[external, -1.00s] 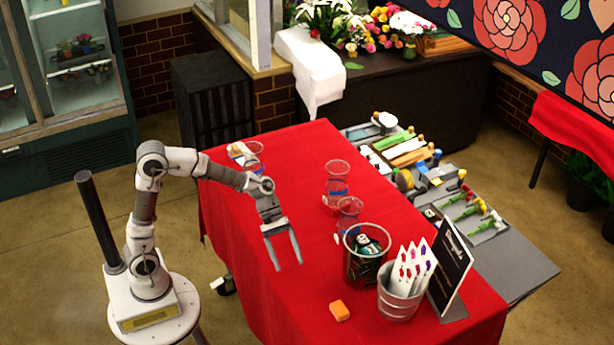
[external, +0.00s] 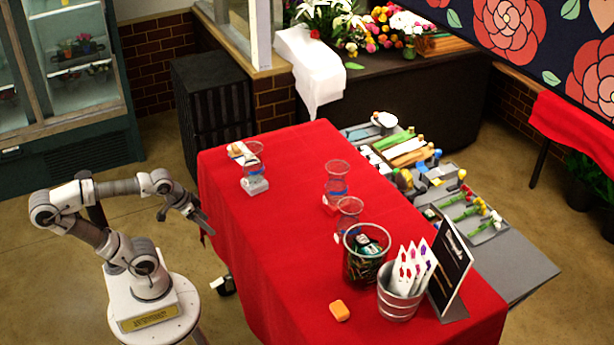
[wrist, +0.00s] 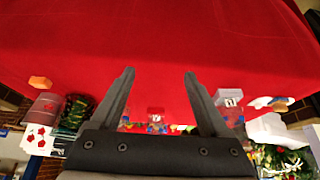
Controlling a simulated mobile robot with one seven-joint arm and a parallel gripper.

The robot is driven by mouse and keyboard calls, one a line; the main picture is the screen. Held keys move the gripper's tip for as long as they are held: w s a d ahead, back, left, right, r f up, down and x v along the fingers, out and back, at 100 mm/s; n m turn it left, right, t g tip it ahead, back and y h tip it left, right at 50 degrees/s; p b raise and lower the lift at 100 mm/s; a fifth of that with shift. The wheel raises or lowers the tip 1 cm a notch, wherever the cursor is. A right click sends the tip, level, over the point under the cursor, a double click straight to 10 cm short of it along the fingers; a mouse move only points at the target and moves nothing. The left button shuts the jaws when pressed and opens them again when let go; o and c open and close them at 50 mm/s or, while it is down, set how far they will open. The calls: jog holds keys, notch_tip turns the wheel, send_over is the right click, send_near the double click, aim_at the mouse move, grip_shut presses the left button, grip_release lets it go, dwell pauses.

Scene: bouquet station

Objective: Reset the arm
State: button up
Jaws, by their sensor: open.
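My gripper (external: 203,222) is at the left edge of the red table in the external view, with my arm folded back over its base. In the wrist view my gripper (wrist: 158,72) shows two dark fingers spread apart with nothing between them. The red cloth of the table (external: 265,225) fills much of the wrist view (wrist: 160,35). The gripper holds nothing, and the fingers look clear of the things on the table.
Clear cups (external: 254,170) stand at the table's far left and middle (external: 337,180). A large clear container (external: 364,260), a metal bucket of packets (external: 398,297), a dark sign (external: 449,265) and an orange block (external: 339,311) stand at the right. The table's left front is clear.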

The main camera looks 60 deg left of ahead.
jog(key=shift+r, duration=0.1)
notch_tip(320, 180, up, 9)
jog(key=p, duration=0.9)
dwell(0.5)
